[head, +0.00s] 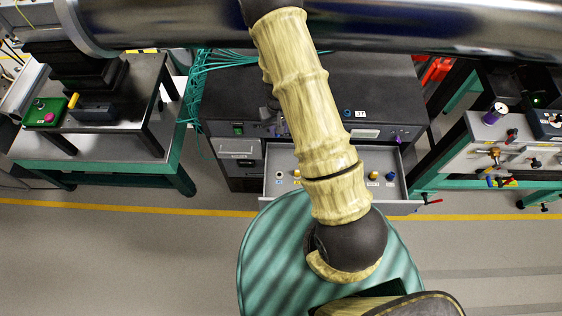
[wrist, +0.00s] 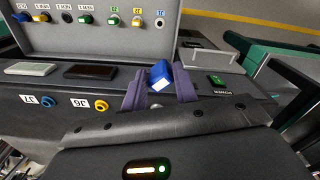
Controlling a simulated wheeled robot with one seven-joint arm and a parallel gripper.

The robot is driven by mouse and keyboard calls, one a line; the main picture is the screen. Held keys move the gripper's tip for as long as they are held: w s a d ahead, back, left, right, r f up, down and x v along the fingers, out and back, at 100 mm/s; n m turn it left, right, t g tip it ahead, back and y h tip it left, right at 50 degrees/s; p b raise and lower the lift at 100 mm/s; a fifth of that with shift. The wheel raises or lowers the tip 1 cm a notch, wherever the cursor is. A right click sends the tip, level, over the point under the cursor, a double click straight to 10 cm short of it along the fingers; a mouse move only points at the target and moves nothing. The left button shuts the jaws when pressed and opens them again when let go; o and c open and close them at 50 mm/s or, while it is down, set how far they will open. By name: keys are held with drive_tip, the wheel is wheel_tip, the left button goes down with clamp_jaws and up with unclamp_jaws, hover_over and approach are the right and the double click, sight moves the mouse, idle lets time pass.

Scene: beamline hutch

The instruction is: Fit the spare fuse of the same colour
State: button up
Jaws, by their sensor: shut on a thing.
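My gripper (wrist: 158,88) has purple fingers, and in the wrist view they are shut on a blue fuse (wrist: 159,74) with a pale end. The fuse sits tilted in front of the dark cabinet front (wrist: 130,90). That front carries a blue-ringed holder (wrist: 48,101) beside label 37 and an orange-ringed holder (wrist: 101,106) beside label 36. Beyond it an open grey drawer (wrist: 105,43) holds a row of fuses with blue, yellow, green and dark caps. In the head view my arm hides the middle of the drawer (head: 340,196) and most of the gripper.
A green switch (wrist: 217,79) is on the cabinet front. In the head view, a bench with a green board (head: 45,112) stands left, and a bench with valves (head: 496,155) stands right. A large metal pipe (head: 170,25) crosses overhead. The floor in front is clear.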

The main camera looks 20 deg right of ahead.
drive_tip(key=shift+f, duration=0.1)
wheel_tip(320, 180, down, 24)
drive_tip(key=m+b, duration=0.9)
drive_tip(key=b, duration=1.3)
drive_tip(key=shift+f+b, duration=0.25)
drive_tip(key=shift+b, duration=0.05)
drive_tip(key=shift+s+f, duration=0.1)
drive_tip(key=shift+f, duration=0.05)
drive_tip(key=shift+f+b, duration=2.75)
drive_tip(key=shift+f, duration=0.55)
drive_tip(key=shift+f+b, duration=0.35)
drive_tip(key=shift+f, duration=0.15)
drive_tip(key=o, duration=1.2)
drive_tip(key=shift+c, duration=0.2)
